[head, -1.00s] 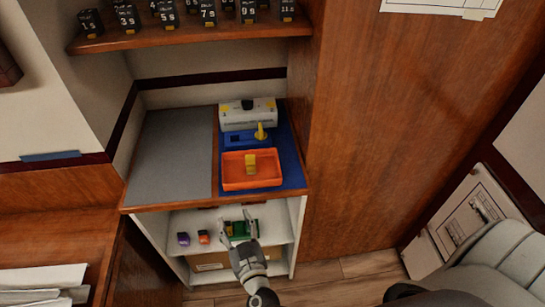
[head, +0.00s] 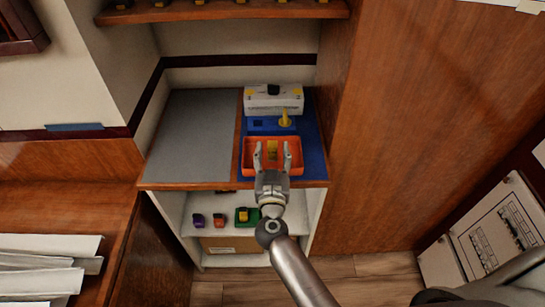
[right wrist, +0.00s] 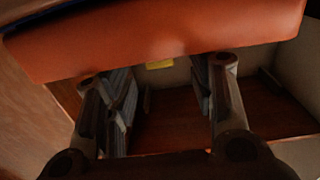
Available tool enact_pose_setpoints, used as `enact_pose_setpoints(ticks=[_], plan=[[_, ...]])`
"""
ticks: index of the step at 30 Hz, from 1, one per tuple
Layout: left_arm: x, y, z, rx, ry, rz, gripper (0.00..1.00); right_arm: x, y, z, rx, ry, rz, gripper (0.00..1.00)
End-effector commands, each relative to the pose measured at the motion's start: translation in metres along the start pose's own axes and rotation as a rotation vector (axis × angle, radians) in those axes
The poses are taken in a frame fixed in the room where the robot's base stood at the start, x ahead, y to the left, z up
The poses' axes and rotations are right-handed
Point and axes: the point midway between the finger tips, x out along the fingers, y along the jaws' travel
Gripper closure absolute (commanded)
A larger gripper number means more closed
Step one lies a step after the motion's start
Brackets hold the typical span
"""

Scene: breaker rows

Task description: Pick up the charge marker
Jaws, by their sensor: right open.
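A small upright yellow block (head: 272,146), which may be the charge marker, stands in an orange tray (head: 297,168) on the blue part of the counter. My right gripper (head: 272,150) is open at the tray, its two fingers on either side of the block in the head view. I cannot tell whether they touch it or how high they are. In the right wrist view the open fingers show below an orange surface (right wrist: 160,30), likely the tray. A bit of yellow (right wrist: 160,65) shows past its edge. My left gripper is not in view.
Behind the tray are a blue base with a yellow lever (head: 285,120) and a white box (head: 273,99). A grey mat (head: 195,140) at left is clear. The shelf below holds a purple piece (head: 199,219), an orange piece (head: 219,220) and a green-and-yellow piece (head: 248,216).

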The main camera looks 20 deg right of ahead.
Motion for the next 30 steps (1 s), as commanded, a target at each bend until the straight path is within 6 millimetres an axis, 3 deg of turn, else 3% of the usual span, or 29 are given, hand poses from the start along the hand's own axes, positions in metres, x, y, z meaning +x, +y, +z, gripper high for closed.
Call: enact_pose_setpoints(ticks=[5, 13, 25, 30], plan=[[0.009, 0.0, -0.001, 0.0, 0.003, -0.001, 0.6, 0.02, -0.001, 0.002, 0.0, 0.0, -0.001, 0.5], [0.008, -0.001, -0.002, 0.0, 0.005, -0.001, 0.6, 0.023, 0.0, 0.0, 0.0, -0.001, -0.001, 0.5], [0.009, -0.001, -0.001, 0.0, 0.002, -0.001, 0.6, 0.023, 0.0, 0.001, 0.0, -0.001, -0.001, 1.0], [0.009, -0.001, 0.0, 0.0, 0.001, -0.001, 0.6, 0.023, -0.001, 0.0, 0.0, 0.0, -0.001, 1.0]])
